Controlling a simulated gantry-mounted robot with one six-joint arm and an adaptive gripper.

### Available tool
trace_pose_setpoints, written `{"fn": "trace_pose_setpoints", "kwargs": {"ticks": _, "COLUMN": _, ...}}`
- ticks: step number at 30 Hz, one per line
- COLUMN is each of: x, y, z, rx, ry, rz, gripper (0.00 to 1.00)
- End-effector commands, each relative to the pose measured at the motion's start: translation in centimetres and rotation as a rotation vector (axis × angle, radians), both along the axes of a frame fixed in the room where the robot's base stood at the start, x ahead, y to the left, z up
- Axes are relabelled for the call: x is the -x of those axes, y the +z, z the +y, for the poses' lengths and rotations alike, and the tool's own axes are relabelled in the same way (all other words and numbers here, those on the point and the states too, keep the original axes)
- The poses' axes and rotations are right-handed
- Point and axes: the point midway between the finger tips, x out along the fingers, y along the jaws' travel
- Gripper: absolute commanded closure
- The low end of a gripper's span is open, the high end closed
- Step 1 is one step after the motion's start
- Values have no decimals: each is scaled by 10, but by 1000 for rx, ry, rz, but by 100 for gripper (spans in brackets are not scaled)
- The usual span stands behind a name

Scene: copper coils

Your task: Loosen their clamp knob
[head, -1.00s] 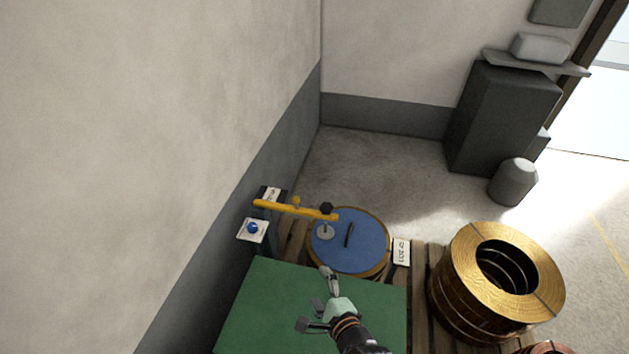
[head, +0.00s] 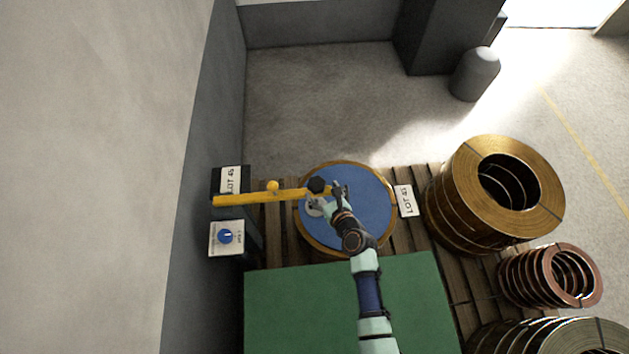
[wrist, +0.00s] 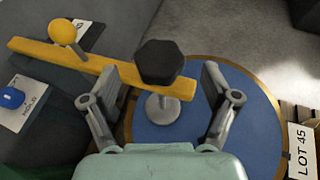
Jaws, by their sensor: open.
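The black faceted clamp knob (head: 317,185) sits on the end of a yellow arm (head: 245,198). In the wrist view the knob (wrist: 160,62) stands above a short post with a grey round foot (wrist: 162,107) over the blue disc (wrist: 190,132). My gripper (head: 329,195) is close beside the knob in the head view. In the wrist view my gripper (wrist: 160,85) is open, with one finger on either side of the knob and clear space between. No contact with the knob shows. The yellow arm also shows in the wrist view (wrist: 90,68).
A yellow ball (head: 272,187) tops the yellow arm. A blue button (head: 225,237) on a white plate is at left. A green surface (head: 290,310) lies in front. A brass coil (head: 520,160) and copper coil (head: 550,276) stand at right. A LOT 45 label (head: 406,201) lies beside the disc.

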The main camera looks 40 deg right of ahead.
Motion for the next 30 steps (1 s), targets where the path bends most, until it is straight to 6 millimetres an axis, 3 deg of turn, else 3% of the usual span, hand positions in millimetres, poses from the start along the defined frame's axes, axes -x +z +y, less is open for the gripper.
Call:
{"fn": "trace_pose_setpoints", "kwargs": {"ticks": 1, "x": -10, "y": -9, "z": -3, "rx": 1, "ry": 1, "rz": -1, "gripper": 13}}
{"fn": "trace_pose_setpoints", "kwargs": {"ticks": 7, "x": -36, "y": -19, "z": -12, "rx": 1, "ry": 2, "rz": 0, "gripper": 13}}
{"fn": "trace_pose_setpoints", "kwargs": {"ticks": 17, "x": -41, "y": -18, "z": -14, "rx": 2, "ry": 1, "rz": 1, "gripper": 13}}
{"fn": "trace_pose_setpoints", "kwargs": {"ticks": 27, "x": -41, "y": -18, "z": -14, "rx": 3, "ry": 1, "rz": 1, "gripper": 70}}
{"fn": "trace_pose_setpoints", "kwargs": {"ticks": 30, "x": -41, "y": -18, "z": -14, "rx": 2, "ry": 2, "rz": 1, "gripper": 74}}
